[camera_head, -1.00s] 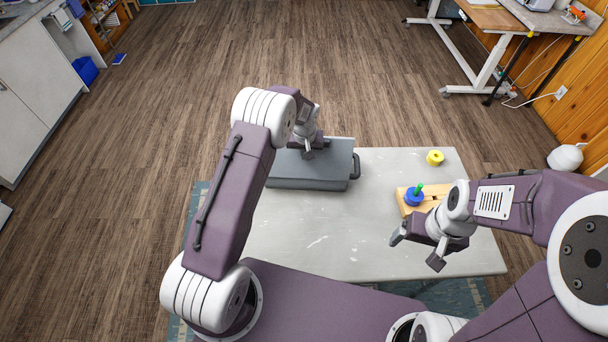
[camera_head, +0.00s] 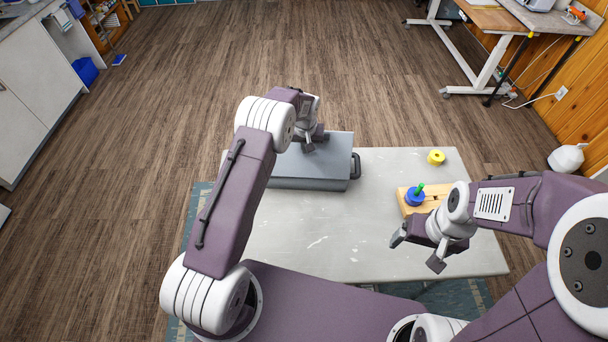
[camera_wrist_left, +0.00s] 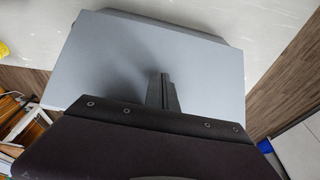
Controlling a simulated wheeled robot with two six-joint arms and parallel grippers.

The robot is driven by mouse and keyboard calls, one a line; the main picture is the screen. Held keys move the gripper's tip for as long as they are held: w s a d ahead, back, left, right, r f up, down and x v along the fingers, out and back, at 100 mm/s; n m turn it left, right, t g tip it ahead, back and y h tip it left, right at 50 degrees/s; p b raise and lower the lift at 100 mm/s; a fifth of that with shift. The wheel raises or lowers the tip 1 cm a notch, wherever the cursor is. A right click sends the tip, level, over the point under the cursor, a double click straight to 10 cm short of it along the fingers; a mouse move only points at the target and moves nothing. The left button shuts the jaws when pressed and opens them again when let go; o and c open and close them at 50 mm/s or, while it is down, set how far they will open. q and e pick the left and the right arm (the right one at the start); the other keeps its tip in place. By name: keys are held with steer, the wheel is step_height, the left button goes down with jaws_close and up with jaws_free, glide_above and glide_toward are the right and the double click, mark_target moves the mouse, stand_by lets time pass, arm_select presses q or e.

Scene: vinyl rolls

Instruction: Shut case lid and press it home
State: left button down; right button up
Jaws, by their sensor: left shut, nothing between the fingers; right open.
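The grey case (camera_head: 318,178) lies at the back left of the table, with a dark handle (camera_head: 355,166) on its right side. Its lid (camera_head: 335,153) is down over the body; I cannot tell from here whether it is fully seated. My left gripper (camera_head: 308,146) is shut and empty, pointing down at the lid's top. In the left wrist view the shut fingers (camera_wrist_left: 162,90) are over the blue-grey lid (camera_wrist_left: 110,60), seemingly at or near its surface; contact is unclear. My right gripper (camera_head: 415,250) is open and empty above the table's front right.
A yellow roll (camera_head: 436,157) stands at the table's back right. The grey table (camera_head: 310,235) is bare in its middle and front.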

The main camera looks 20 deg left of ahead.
arm_select(q)
steer(key=shift+w+a+f+b, duration=0.15)
steer(key=shift+w+f+b, duration=0.15)
steer(key=shift+w, duration=0.35)
steer(key=shift+w+a+f+b, duration=0.1)
steer(key=shift+w+f+b, duration=0.1)
steer(key=shift+w+b, duration=0.3)
steer(key=shift+w, duration=0.1)
steer(key=shift+w+f+b, duration=0.5)
steer(key=shift+b, duration=0.05)
steer(key=shift+w+a+r, duration=0.1)
steer(key=shift+r, duration=0.1)
step_height(320, 180, up, 10)
steer(key=p, duration=0.7)
